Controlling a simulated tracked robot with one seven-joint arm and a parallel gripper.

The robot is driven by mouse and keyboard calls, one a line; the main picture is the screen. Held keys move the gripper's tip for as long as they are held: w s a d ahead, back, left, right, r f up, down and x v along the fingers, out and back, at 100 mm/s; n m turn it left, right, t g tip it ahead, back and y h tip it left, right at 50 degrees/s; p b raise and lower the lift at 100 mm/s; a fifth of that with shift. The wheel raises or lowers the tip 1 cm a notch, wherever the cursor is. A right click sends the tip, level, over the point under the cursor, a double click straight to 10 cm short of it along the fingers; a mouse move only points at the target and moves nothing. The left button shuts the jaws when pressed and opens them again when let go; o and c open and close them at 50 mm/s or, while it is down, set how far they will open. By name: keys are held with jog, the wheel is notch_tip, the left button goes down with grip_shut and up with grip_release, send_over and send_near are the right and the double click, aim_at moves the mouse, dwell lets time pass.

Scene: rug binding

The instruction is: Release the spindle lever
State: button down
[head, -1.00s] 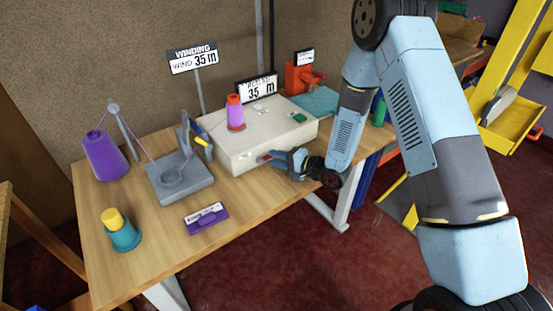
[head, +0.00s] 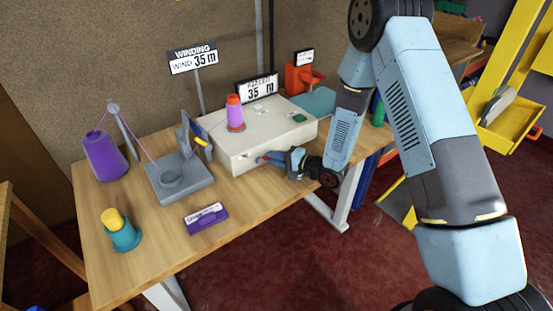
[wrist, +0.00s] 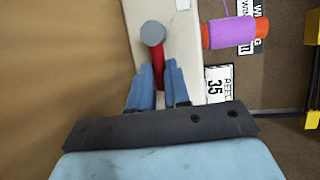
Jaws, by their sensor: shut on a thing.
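The spindle lever (wrist: 158,66) shows in the wrist view as a red shaft with a round grey knob, at the side of the cream winder box (wrist: 190,50). My gripper (wrist: 159,75) is shut on the lever, with its blue fingers on either side of the red shaft. In the head view my gripper (head: 268,157) is at the front face of the box (head: 240,150), and the lever is mostly hidden by the fingers. A purple-wound reel (head: 235,113) stands upright on the box's spindle; it also shows in the wrist view (wrist: 232,33).
A purple thread cone (head: 105,157), a grey guide stand (head: 180,180), a teal-and-yellow pot (head: 122,233) and a purple tag (head: 206,219) are on the wooden table (head: 160,255). The reel sign (head: 257,89) reads 35 m. The table's front is mostly clear.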

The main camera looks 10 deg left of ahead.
jog(key=shift+s+a+r+n+t+h, duration=0.15)
jog(key=shift+r+n+h, duration=0.35)
jog(key=shift+n, duration=0.3)
jog(key=shift+s+a+r+n+t+h, duration=0.15)
jog(key=shift+r+n+h, duration=0.3)
jog(key=shift+n, duration=0.35)
jog(key=n+h, duration=0.1)
jog(key=s+r+n+t+h, duration=0.1)
jog(key=n, duration=0.1)
jog(key=shift+a+r, duration=0.1)
jog(key=shift+a, duration=0.3)
jog(key=n+t, duration=0.1)
jog(key=s+a+n+t+h, duration=0.1)
jog(key=shift+r+n+h, duration=0.25)
jog(key=shift+r+n, duration=0.15)
jog(key=shift+s+a+r+n+t+h, duration=0.1)
jog(key=shift+s+a+n+t+h, duration=0.3)
jog(key=shift+n, duration=0.5)
jog(key=shift+s+d, duration=0.1)
jog(key=c, duration=1.4)
grip_release()
